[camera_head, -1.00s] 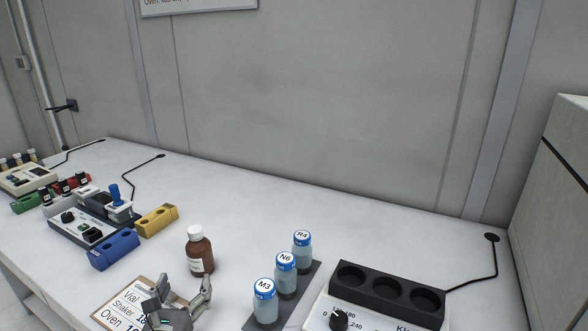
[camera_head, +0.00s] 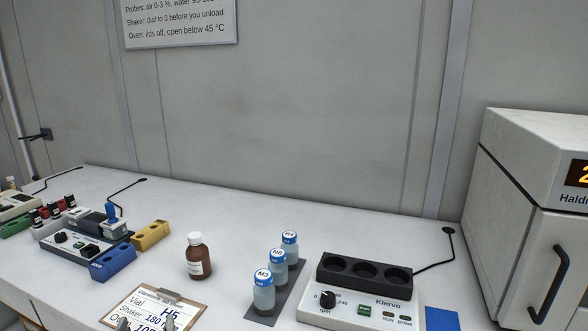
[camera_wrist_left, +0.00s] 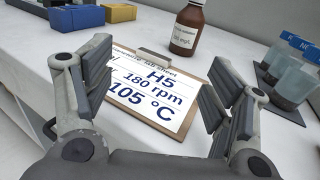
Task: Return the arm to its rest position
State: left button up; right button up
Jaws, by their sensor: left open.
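My left gripper (camera_wrist_left: 152,100) is open and empty in the left wrist view, its two fingers spread on either side of a clipboard (camera_wrist_left: 205,72) that lies beyond them on the bench. In the head view only its fingertips (camera_head: 146,324) show at the bottom edge, in front of the clipboard (camera_head: 190,309). The clipboard's sheet reads H5, 180 rpm and 105 °C. My right gripper is in neither view.
A white oven (camera_head: 520,180) is at right. Blue (camera_head: 112,262) and yellow (camera_head: 150,234) blocks are at left.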

pick_arm(q)
jog(key=shift+s+a+f+n, duration=0.1)
jog(key=shift+s+f+n, duration=0.05)
jog(key=shift+s+n, duration=0.55)
jog(key=s+d+f+n+g+y, duration=0.1)
jog(key=s+f+n+g, duration=0.3)
jog(key=s+f+n, duration=0.45)
jog(key=s+d+f+n+g, duration=0.25)
jog(key=s+n+g, duration=0.25)
jog(key=n, duration=0.7)
jog(key=s+d+f+n+g+h, duration=0.25)
jog(key=s+d+n, duration=0.2)
jog(key=s, duration=0.25)
jog(key=s+d+f+n+g+h, duration=0.1)
jog(key=s+d+n+g, duration=0.2)
jog(key=s+n, duration=0.35)
notch_tip(320, 180, down, 23)
jog(key=s+g+p, duration=0.1)
jog(key=p, duration=0.1)
jog(key=s+a+f+g+p, duration=0.1)
jog(key=s+a+f+p, duration=0.1)
jog(key=s+f, duration=1.3)
jog(key=s+a+m, duration=0.1)
jog(key=s, duration=0.1)
jog(key=shift+s+a, duration=0.15)
jog(key=shift+s, duration=0.15)
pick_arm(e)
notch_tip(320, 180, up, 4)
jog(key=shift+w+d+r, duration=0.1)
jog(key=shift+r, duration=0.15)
